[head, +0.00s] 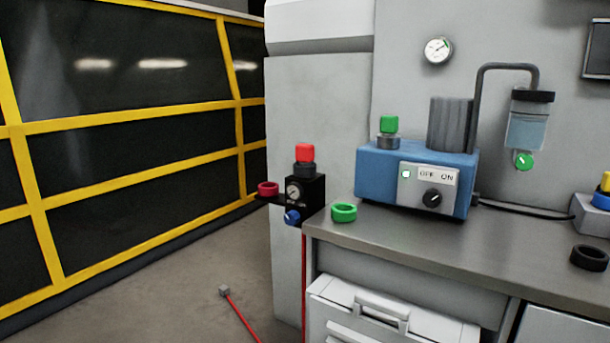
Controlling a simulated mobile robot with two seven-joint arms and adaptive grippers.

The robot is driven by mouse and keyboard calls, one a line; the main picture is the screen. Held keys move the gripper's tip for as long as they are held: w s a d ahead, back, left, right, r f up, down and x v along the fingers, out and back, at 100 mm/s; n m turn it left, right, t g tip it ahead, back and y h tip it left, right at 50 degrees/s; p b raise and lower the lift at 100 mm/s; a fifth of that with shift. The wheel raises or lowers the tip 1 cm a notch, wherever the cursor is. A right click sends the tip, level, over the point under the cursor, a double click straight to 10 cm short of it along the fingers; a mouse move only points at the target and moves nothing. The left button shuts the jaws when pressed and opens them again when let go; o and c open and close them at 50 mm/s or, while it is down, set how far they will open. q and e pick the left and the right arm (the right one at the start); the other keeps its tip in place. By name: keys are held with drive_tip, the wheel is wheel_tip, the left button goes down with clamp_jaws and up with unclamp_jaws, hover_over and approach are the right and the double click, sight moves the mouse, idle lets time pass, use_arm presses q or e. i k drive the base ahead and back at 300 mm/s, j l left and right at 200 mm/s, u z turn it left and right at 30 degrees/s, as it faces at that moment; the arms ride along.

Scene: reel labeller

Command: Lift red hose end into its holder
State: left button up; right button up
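The red hose end (225,292) has a small grey tip and lies on the floor at the lower middle. A thin red hose (243,317) runs from it toward the bottom edge. A red ring (268,188), which looks like its holder, sits on the left side of the black regulator unit (312,190). I see nothing in this ring. A red line (304,270) hangs down below the unit; whether it joins the hose on the floor is out of view. Neither of my grippers shows in the head view.
A grey workbench (500,250) fills the right, with a blue pump box (375,175), a green ring (343,212) and a black ring (589,258). White drawers (350,310) are below. A yellow-framed dark partition (130,125) stands left. The floor between is clear except the hose.

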sight(304, 152)
drive_tip(key=z, duration=0.6)
drive_tip(key=i+j+z, duration=0.15)
drive_tip(key=j+z, duration=1.05)
drive_tip(key=j, duration=0.95)
